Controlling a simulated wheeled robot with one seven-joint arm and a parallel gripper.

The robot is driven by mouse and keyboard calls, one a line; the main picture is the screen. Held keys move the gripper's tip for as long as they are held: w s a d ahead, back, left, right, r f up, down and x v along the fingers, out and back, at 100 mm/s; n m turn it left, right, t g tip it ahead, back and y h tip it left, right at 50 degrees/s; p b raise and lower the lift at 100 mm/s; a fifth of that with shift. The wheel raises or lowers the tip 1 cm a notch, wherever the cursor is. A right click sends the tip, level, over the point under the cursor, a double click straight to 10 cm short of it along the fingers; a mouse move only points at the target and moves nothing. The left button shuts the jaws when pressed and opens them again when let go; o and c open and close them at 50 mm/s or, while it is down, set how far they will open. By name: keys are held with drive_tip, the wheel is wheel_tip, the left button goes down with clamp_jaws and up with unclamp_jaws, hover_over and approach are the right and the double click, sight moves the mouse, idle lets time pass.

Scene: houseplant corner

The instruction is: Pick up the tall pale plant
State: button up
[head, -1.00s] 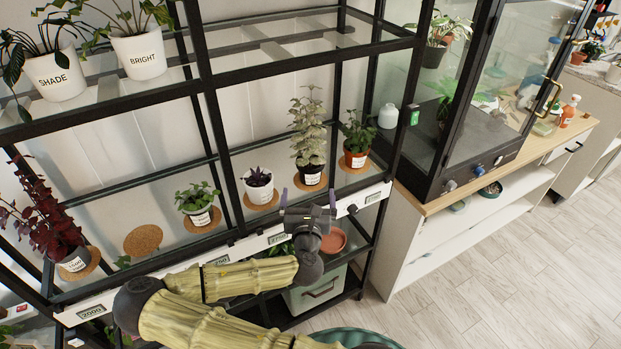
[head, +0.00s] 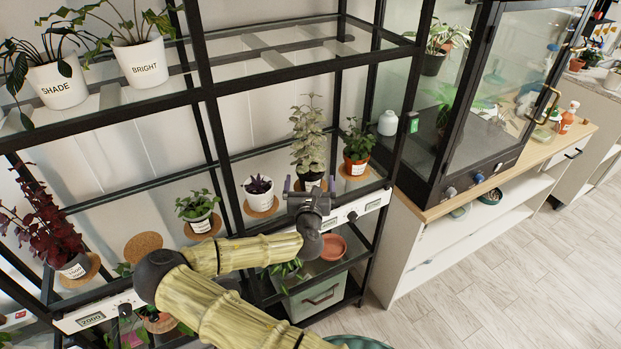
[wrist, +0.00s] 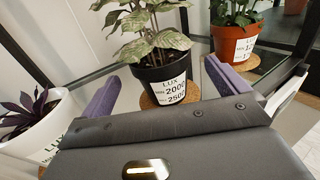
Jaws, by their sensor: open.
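The tall pale plant (head: 308,138) has grey-green leaves and a dark pot with a white label. It stands upright on a cork mat on the middle glass shelf. In the wrist view its pot (wrist: 166,78) shows just beyond and between my fingertips, with the leaves above. My gripper (head: 306,184) is open, its purple fingers pointing toward the pot from the front edge of the shelf. In the wrist view the two fingers (wrist: 160,92) are spread wide and nothing is held. In the head view the gripper hides the lower pot.
A small purple plant in a white pot (head: 260,193) stands close on the left. A green plant in an orange pot (head: 356,160) stands close on the right. Black frame bars and a front rail with displays (head: 367,207) border the shelf. An empty cork mat (head: 143,246) lies farther left.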

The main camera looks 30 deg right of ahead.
sight(311, 164)
drive_tip(key=p+x, duration=0.1)
drive_tip(key=x, duration=0.4)
idle(0.4)
drive_tip(key=c, duration=1.1)
wheel_tip(311, 164, up, 10)
drive_tip(key=shift+r, duration=0.1)
